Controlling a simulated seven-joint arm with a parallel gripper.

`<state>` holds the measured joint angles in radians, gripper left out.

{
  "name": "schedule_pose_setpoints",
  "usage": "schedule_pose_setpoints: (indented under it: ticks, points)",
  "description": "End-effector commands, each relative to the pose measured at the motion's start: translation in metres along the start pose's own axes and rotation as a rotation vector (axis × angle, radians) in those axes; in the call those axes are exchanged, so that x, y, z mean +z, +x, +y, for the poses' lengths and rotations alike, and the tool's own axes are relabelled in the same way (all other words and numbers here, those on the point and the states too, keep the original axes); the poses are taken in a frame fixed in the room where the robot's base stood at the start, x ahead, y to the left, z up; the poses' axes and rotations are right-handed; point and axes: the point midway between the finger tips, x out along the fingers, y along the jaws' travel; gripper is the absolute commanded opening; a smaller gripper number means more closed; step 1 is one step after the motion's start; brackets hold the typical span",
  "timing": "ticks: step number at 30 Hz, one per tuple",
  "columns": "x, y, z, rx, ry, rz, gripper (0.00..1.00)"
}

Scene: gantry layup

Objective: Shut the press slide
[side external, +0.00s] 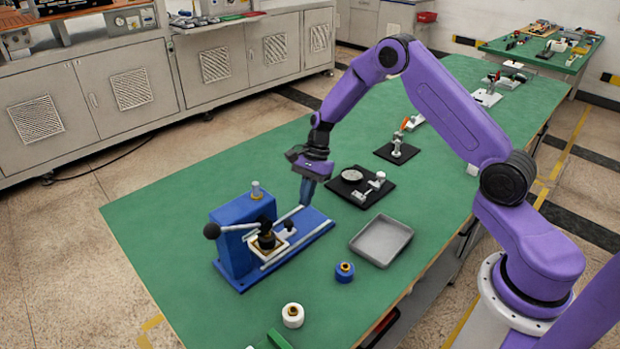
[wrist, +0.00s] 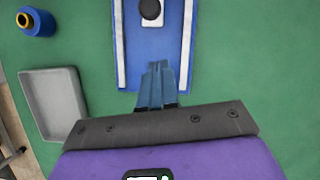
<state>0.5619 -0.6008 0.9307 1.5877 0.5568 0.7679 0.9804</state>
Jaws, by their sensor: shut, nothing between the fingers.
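The blue press (side external: 232,245) stands on the green table, with a flat base and two pale rails running right from its upright. Its slide, a pale plate (side external: 283,246) bearing a black knobbed piece (side external: 266,239), sits between the rails close to the upright. How far it extends under the press head cannot be told. My gripper (side external: 307,203) is shut and empty, pointing down over the base's right end, apart from the slide. In the wrist view the fingertips (wrist: 157,66) are over the blue base (wrist: 140,68), with the black knob (wrist: 150,9) ahead at the top edge.
A grey tray (side external: 381,255) and a blue roll (side external: 344,272) lie in front of the press. A white roll (side external: 292,315) is nearer the front edge. A black plate with a fixture (side external: 360,187) lies behind my gripper. A lever with a black ball (side external: 212,231) projects from the press.

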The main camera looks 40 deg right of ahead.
Motion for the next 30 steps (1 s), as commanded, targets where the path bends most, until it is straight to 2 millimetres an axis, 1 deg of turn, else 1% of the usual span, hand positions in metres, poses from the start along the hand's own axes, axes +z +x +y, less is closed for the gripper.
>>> schedule_pose_setpoints:
  ticks: [1, 2, 3, 6, 10, 15, 25, 30]
  points:
    - [-0.001, 0.01, 0.001, 0.004, 0.0, 0.0, 0.0]
    - [0.003, 0.012, 0.0, 0.001, -0.003, 0.001, 0.0]
    - [0.011, 0.013, 0.0, 0.0, -0.004, 0.0, 0.0]
    - [0.023, 0.018, 0.0, 0.0, -0.003, 0.0, 0.0]
    - [0.032, 0.022, 0.0, -0.001, -0.003, 0.001, 0.0]
    - [0.037, 0.023, 0.0, -0.001, 0.0, 0.001, 0.0]
    - [0.038, 0.024, 0.0, -0.001, -0.001, 0.0, 0.0]
    - [0.049, 0.028, -0.002, 0.0, -0.001, 0.0, 0.0]
